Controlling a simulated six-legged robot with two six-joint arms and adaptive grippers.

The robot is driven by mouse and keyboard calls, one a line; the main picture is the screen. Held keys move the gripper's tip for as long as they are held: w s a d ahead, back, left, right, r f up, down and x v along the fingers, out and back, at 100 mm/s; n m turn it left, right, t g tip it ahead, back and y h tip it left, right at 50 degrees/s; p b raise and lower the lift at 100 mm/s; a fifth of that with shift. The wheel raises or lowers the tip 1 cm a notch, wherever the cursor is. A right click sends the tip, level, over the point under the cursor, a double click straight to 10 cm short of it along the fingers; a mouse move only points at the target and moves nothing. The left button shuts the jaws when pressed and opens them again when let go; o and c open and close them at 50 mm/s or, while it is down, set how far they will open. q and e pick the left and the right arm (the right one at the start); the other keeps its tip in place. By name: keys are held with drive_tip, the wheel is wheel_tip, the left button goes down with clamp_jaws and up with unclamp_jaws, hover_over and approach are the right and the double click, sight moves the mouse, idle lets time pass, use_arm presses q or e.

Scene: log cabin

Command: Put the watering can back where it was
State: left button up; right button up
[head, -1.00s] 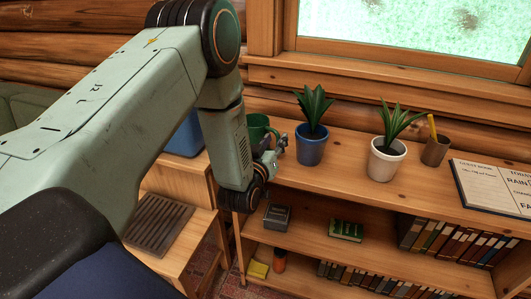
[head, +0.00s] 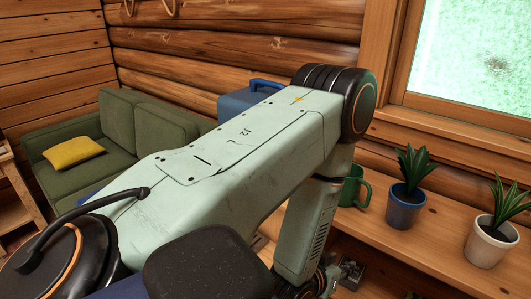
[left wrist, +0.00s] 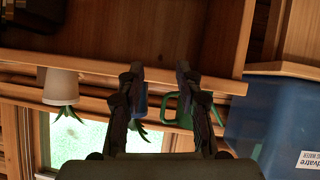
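A green can with a loop handle (head: 355,187), which looks like the watering can, stands at the left end of the wooden shelf top (head: 440,235). My left arm partly hides it in the head view. In the left wrist view, which is upside down, its green handle (left wrist: 177,111) shows behind my left gripper (left wrist: 160,72). That gripper's fingers are apart with nothing held between them. In the head view only my left wrist shows at the bottom, and the fingers are hidden or out of frame. My right gripper is in neither view.
A blue potted plant (head: 405,202) stands right of the can, with a white potted plant (head: 490,240) beyond it. A large blue container (head: 252,98) is left of the shelf; its label shows in the wrist view. A green sofa (head: 105,150) stands at the left.

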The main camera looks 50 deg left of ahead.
use_arm(q)
drive_tip(key=s+d+f+m+g, duration=0.1)
drive_tip(key=s+f+g, duration=0.2)
drive_tip(key=s, duration=0.6)
drive_tip(key=s+d+f+m+g+h, duration=0.1)
drive_tip(key=s+d+f+g, duration=0.1)
drive_tip(key=s+g, duration=0.3)
drive_tip(key=s+d+f+m+g, duration=0.1)
drive_tip(key=s+f+g, duration=0.3)
drive_tip(key=s, duration=0.8)
drive_tip(key=shift+s+d+f, duration=0.3)
drive_tip(key=shift+d+f, duration=0.2)
drive_tip(key=shift+f, duration=0.1)
